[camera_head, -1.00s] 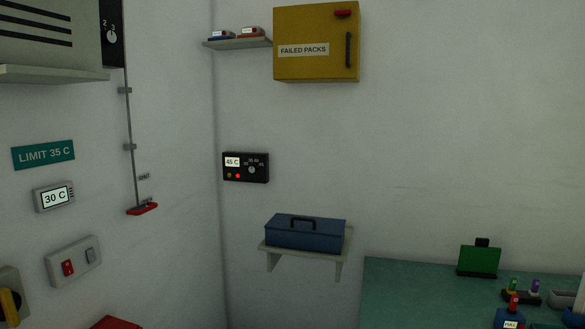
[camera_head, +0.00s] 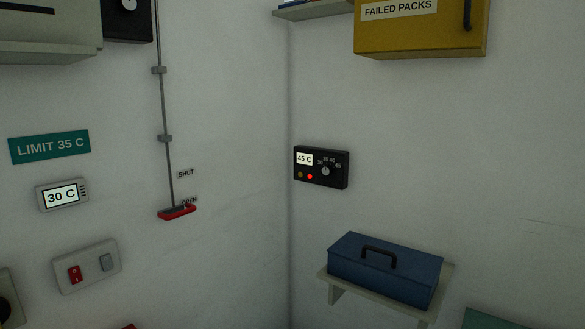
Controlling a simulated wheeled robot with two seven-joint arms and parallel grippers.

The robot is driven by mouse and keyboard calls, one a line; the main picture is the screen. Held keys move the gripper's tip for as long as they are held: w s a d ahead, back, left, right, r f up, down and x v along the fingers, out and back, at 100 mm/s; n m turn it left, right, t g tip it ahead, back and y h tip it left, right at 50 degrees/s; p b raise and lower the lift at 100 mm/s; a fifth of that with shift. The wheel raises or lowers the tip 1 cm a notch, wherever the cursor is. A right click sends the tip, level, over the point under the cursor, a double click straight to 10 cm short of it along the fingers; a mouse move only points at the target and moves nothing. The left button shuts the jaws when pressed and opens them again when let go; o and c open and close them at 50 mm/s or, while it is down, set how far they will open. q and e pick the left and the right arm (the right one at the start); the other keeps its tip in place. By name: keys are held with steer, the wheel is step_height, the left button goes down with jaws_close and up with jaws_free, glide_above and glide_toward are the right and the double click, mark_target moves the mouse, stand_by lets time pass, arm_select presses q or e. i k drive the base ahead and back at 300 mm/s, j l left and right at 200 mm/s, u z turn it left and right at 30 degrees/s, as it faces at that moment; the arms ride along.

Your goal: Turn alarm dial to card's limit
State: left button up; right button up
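The black alarm box (camera_head: 336,174) is on the wall just right of the room's corner. Its small screen (camera_head: 304,159) reads 45 C. Its round dial (camera_head: 325,171) has small temperature marks around it, too small to read surely. A red lamp (camera_head: 310,176) on the box is lit beside a dimmer amber one. The green card (camera_head: 49,147) on the left wall reads LIMIT 35 C. Neither of my grippers is in view.
A display (camera_head: 62,195) below the card reads 30 C. A switch plate (camera_head: 86,266) is under it. A rod with a red handle (camera_head: 177,212) hangs by SHUT and OPEN labels. A blue toolbox (camera_head: 385,269) sits on a shelf below the alarm box. A yellow FAILED PACKS cabinet (camera_head: 420,32) is above right.

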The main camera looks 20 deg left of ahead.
mark_target(327, 170)
steer(key=i+j+u, duration=0.15)
steer(key=i+u, duration=0.3)
steer(key=i+l+u, duration=0.1)
steer(key=i+u, duration=0.4)
steer(key=i, duration=0.1)
